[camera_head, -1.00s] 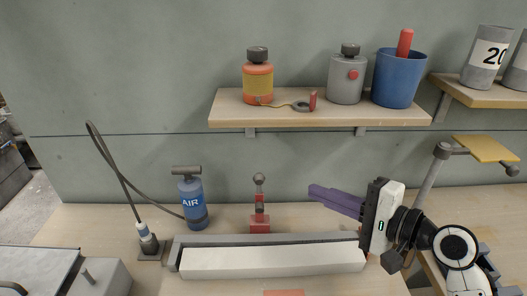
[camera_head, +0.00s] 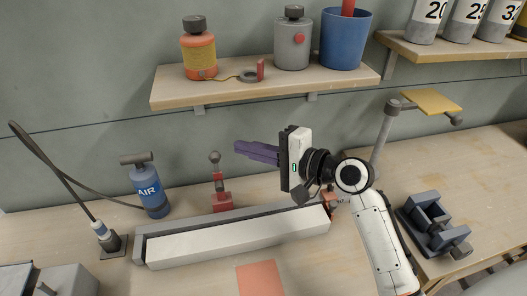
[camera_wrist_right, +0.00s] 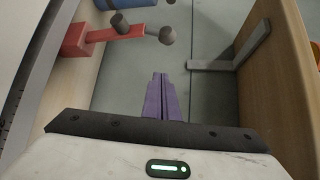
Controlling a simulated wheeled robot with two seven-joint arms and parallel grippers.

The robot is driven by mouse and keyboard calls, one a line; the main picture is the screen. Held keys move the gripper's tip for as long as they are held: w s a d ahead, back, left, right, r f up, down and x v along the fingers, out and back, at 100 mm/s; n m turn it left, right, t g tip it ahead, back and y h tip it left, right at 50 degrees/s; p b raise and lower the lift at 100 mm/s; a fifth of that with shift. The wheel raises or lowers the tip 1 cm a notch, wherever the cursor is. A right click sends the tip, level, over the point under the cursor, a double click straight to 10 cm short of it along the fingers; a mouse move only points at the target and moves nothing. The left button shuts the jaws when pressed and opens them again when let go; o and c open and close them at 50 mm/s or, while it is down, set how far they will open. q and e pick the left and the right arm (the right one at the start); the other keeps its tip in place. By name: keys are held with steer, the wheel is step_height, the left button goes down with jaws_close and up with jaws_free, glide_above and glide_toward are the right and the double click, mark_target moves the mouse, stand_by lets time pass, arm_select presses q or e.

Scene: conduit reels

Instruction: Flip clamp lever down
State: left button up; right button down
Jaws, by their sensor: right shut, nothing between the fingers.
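A red clamp (camera_head: 222,199) stands at the back edge of the grey and white trough. Its lever points up and ends in a grey ball knob (camera_head: 214,157). My right gripper (camera_head: 240,149) has its purple fingers shut and empty. In the head view its tips are just right of the knob and slightly above it. In the right wrist view the fingers (camera_wrist_right: 161,88) point toward the ball knob (camera_wrist_right: 167,35) and appear apart from it. The red clamp body (camera_wrist_right: 78,40) lies at upper left there. My left gripper is not in view.
A long trough with a white front (camera_head: 238,241) lies below. Another red part (camera_head: 331,197) is partly hidden behind my right arm. A blue AIR pump (camera_head: 150,188) stands left of the clamp. A wooden shelf (camera_head: 225,92) with bottles and a blue bucket (camera_head: 345,42) hangs above.

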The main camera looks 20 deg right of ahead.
mark_target(219, 180)
steer(key=a, duration=0.2)
steer(key=a+p, duration=0.1)
steer(key=a, duration=0.1)
steer(key=shift+s+r, duration=0.2)
steer(key=shift+s, duration=0.15)
